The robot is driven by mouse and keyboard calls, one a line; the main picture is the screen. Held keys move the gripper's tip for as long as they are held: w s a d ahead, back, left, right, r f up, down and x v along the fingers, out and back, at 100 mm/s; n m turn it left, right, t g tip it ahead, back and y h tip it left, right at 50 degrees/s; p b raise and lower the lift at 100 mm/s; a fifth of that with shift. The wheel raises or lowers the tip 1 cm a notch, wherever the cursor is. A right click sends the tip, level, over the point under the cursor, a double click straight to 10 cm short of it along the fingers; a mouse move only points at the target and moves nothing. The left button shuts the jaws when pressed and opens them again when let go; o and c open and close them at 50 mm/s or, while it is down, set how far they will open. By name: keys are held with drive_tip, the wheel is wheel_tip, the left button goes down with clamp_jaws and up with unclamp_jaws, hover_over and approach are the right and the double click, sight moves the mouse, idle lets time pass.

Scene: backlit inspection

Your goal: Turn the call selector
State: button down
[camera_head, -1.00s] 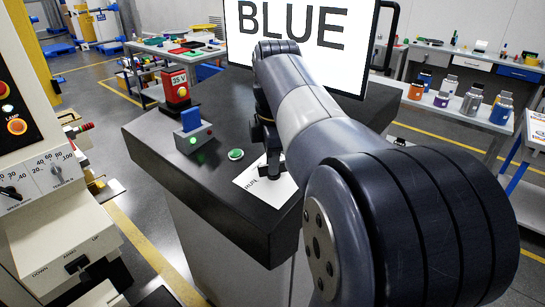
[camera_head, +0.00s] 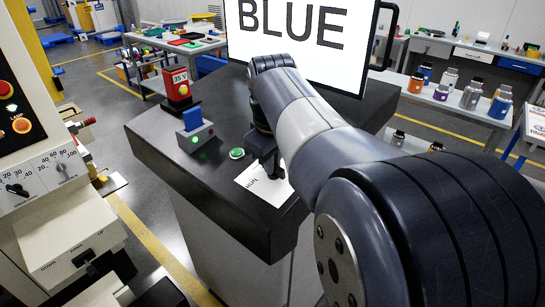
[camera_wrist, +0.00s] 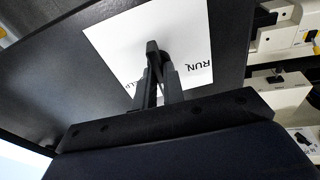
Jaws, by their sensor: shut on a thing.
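The call selector (camera_wrist: 152,48) is a small dark handle standing on a white label card (camera_head: 252,184) on the dark bench top. The card (camera_wrist: 108,48) reads RUN at one side in the wrist view, with another word partly hidden by my fingers. My gripper (camera_head: 272,168) points down over the card, under my forearm. In the wrist view my gripper (camera_wrist: 156,76) has its two fingers close together on the selector handle. The selector's base and exact pointing direction are mostly hidden.
A green button (camera_head: 237,153) sits left of the card. A grey box with a blue switch (camera_head: 193,119) and a red 35 V unit (camera_head: 178,84) stand further left. A screen reading BLUE (camera_head: 297,35) stands behind my arm. A machine panel (camera_head: 50,175) is at far left.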

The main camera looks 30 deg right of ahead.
drive_tip(key=m+p, duration=0.1)
drive_tip(key=m, duration=0.4)
drive_tip(key=shift+m+h, duration=0.3)
drive_tip(key=shift+h, duration=0.1)
drive_tip(key=m, duration=0.6)
drive_tip(key=shift+h, duration=0.4)
drive_tip(key=c, duration=1.5)
unclamp_jaws()
drive_tip(key=shift+a+r, duration=0.1)
drive_tip(key=shift+r, duration=0.05)
drive_tip(key=v, duration=1)
drive_tip(key=shift+r+p, duration=0.3)
